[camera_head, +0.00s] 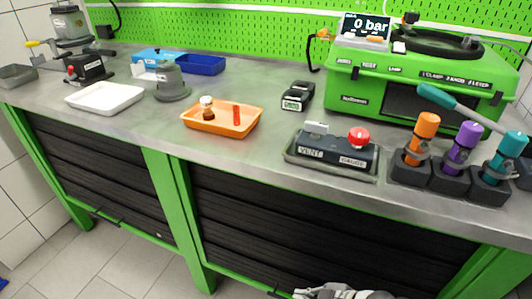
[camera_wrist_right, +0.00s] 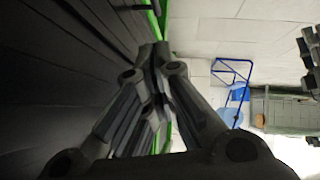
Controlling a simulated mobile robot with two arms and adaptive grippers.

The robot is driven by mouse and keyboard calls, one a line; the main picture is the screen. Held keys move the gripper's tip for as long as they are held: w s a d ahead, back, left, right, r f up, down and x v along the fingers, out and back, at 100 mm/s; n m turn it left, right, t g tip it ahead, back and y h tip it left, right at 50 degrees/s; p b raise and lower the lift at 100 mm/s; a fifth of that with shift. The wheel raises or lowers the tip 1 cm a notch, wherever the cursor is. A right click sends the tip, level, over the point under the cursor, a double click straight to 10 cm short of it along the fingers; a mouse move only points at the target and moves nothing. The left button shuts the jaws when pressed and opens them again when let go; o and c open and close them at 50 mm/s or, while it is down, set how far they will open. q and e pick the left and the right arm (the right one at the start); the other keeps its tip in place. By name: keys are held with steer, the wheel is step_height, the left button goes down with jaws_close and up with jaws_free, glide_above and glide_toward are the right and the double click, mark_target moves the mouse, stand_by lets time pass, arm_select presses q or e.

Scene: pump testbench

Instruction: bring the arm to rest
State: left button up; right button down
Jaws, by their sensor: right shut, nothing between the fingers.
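My right gripper shows at the bottom edge of the head view (camera_head: 303,293), low in front of the bench's dark drawer fronts and below the worktop. In the right wrist view its two grey fingers (camera_wrist_right: 158,52) converge to touching tips, shut with nothing between them. The rest of my right arm is cut off by the frame. My left gripper is in neither view.
The grey worktop (camera_head: 270,142) bears an orange tray (camera_head: 188,118), a black VENT/GAUGE box (camera_head: 322,151), a green tester case (camera_head: 365,100) and several coloured-handled tools. Dark drawers (camera_wrist_right: 60,60) run close on the left in the wrist view; tiled floor (camera_wrist_right: 205,30) lies right.

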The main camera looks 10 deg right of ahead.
steer(key=shift+a+f, duration=0.1)
